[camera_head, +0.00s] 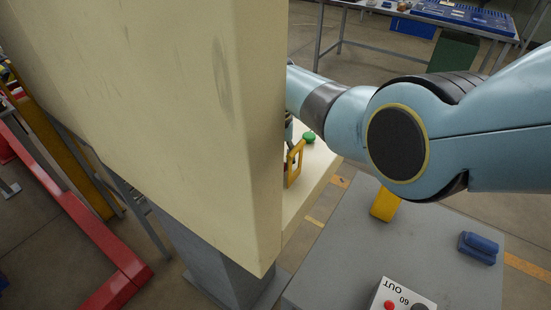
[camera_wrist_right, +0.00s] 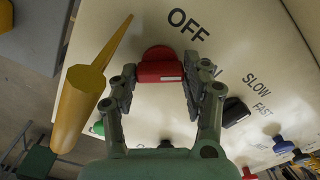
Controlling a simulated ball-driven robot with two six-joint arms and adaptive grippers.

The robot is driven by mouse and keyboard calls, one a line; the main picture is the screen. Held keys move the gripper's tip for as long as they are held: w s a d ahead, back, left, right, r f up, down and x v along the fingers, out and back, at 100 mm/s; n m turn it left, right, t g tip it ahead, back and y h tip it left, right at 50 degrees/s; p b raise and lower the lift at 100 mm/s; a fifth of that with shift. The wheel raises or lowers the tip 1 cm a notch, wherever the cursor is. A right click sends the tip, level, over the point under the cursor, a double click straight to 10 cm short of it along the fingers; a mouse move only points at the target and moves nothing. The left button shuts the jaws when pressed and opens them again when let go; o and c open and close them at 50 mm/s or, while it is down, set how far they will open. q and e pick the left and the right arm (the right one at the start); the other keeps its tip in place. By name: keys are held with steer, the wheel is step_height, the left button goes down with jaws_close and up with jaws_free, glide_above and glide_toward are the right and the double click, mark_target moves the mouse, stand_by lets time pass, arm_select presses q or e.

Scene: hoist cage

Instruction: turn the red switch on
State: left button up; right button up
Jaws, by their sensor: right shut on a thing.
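The red switch (camera_wrist_right: 160,66) sits on a cream panel (camera_wrist_right: 120,20) in the right wrist view, with the word OFF printed beside it. My right gripper (camera_wrist_right: 161,78) has its two fingers on either side of the red switch and is shut on it. My left gripper is in neither view.
The large cream block (camera_head: 150,110) fills the head view's left. A yellow bar (camera_wrist_right: 78,112) stands left of the gripper. A black switch (camera_wrist_right: 235,112) marked SLOW and FAST, and blue knobs (camera_wrist_right: 283,144), lie to the right. A grey table (camera_head: 440,250) stands in front.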

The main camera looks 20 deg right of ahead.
steer(key=shift+m, duration=0.6)
steer(key=o, duration=1.2)
steer(key=shift+c, duration=0.2)
